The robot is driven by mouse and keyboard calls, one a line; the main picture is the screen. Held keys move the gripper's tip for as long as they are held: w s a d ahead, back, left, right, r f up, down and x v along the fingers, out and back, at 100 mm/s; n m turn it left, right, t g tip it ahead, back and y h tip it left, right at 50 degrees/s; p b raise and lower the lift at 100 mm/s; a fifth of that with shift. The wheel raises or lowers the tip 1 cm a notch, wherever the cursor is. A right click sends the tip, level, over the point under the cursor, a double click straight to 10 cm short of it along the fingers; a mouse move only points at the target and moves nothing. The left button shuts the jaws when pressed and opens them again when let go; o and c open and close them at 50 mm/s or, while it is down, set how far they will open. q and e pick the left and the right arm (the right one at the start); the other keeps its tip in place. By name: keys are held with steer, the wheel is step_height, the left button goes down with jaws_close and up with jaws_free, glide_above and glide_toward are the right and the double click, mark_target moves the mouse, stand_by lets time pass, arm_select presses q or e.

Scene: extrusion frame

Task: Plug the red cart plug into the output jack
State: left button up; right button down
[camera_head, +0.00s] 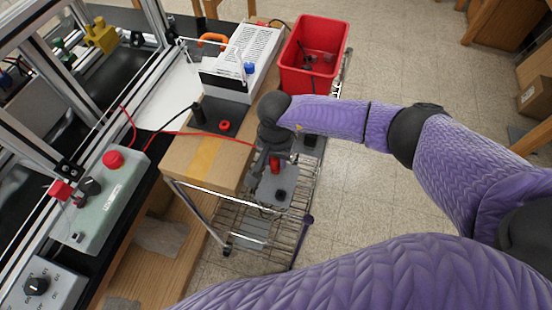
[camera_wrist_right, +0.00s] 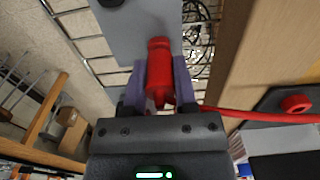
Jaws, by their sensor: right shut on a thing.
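The red plug (camera_wrist_right: 160,72) is between the two purple fingers of my right gripper (camera_wrist_right: 160,85), which is shut on it. In the head view the plug (camera_head: 275,164) shows below my right wrist, over the wire cart, and the gripper is mostly hidden. Its red cable (camera_wrist_right: 255,114) runs off to the right in the wrist view. A dark plate (camera_head: 215,120) on the wooden surface carries a red round jack (camera_head: 224,125) and a black plug (camera_head: 198,114) with a black cable. I cannot tell which jack is the output jack. My left gripper is not in view.
The wire cart (camera_head: 240,215) holds a grey plate (camera_head: 273,190) with a black knob-like part. A red bin (camera_head: 316,55) and a white box (camera_head: 242,60) stand behind. A pale green box (camera_head: 105,195) with a red button and metal extrusions (camera_head: 165,75) lie at left.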

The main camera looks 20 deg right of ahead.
steer(key=shift+r+p, duration=0.4)
steer(key=shift+r, duration=0.2)
steer(key=shift+r+p, duration=0.6)
steer(key=shift+r, duration=0.2)
steer(key=shift+r+p, duration=0.4)
steer(key=shift+r, duration=0.1)
steer(key=shift+r+p, duration=0.5)
steer(key=shift+r, duration=0.2)
